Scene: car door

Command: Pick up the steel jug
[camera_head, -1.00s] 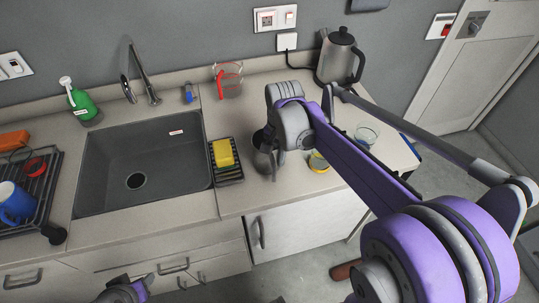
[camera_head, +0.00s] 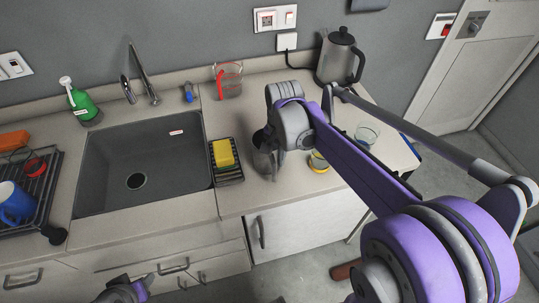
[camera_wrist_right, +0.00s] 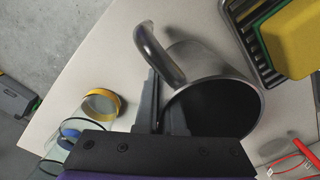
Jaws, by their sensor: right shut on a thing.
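The steel jug (camera_wrist_right: 205,62) is a grey metal vessel with a curved handle and a dark, open mouth. It fills the middle of the right wrist view. In the head view the jug (camera_head: 261,141) is on the counter right of the sponge rack, partly hidden by my right gripper. My right gripper (camera_wrist_right: 165,105) is shut on the jug's wall by the handle, one finger apparently inside the mouth and one outside. I cannot tell whether the jug is clear of the counter. My left gripper (camera_head: 125,291) is at the bottom edge, its fingers not clear.
A yellow sponge (camera_head: 222,152) sits in a black rack (camera_head: 229,176) beside the jug. A glass measuring cup (camera_head: 229,82), a kettle (camera_head: 337,58), a yellow-banded jar (camera_head: 318,162) and a glass (camera_head: 366,134) stand around. The sink (camera_head: 145,165) is to the left.

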